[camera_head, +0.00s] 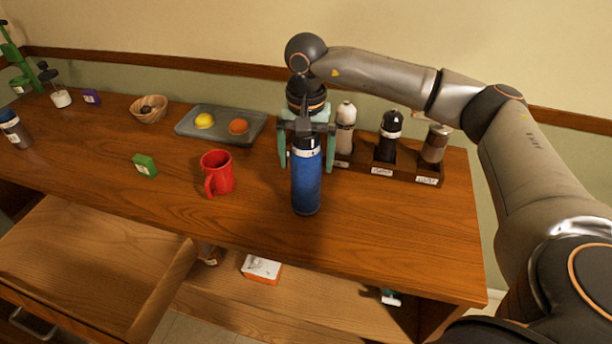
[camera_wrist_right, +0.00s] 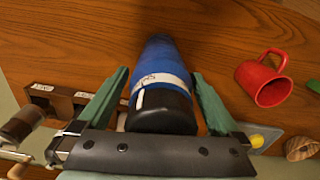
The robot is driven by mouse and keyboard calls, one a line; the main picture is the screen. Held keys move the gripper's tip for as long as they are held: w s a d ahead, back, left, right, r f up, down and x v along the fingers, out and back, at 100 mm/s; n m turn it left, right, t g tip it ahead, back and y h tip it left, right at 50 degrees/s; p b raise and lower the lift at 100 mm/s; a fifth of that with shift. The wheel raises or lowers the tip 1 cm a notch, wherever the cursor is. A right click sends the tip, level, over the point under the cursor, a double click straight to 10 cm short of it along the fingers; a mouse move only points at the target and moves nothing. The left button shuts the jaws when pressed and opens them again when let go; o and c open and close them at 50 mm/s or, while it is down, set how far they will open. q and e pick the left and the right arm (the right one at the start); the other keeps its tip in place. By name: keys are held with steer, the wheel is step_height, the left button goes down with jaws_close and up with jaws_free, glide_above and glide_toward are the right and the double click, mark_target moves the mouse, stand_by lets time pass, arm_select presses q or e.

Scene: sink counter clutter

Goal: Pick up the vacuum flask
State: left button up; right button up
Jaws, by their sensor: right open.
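The vacuum flask (camera_head: 306,182) is a blue cylinder with a black top and a pale band, upright on the wooden counter in the head view. My right gripper (camera_head: 307,168) is open, with green fingers to the left and right of the flask's upper part. In the right wrist view the flask (camera_wrist_right: 160,72) lies between the two spread fingers of the right gripper (camera_wrist_right: 163,90), with visible gaps on both sides. The gripper's far side is partly hidden behind the flask in the head view. My left gripper is not in view.
A red mug (camera_head: 217,174) stands left of the flask. A rack (camera_head: 410,174) with several grinders is at the right. A grey tray (camera_head: 222,137) holds a lemon and an orange fruit. A green box (camera_head: 144,166) lies farther left.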

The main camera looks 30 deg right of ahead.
steer(key=shift+f, duration=0.3)
steer(key=shift+c, duration=0.4)
jaws_close()
steer(key=shift+r, duration=0.1)
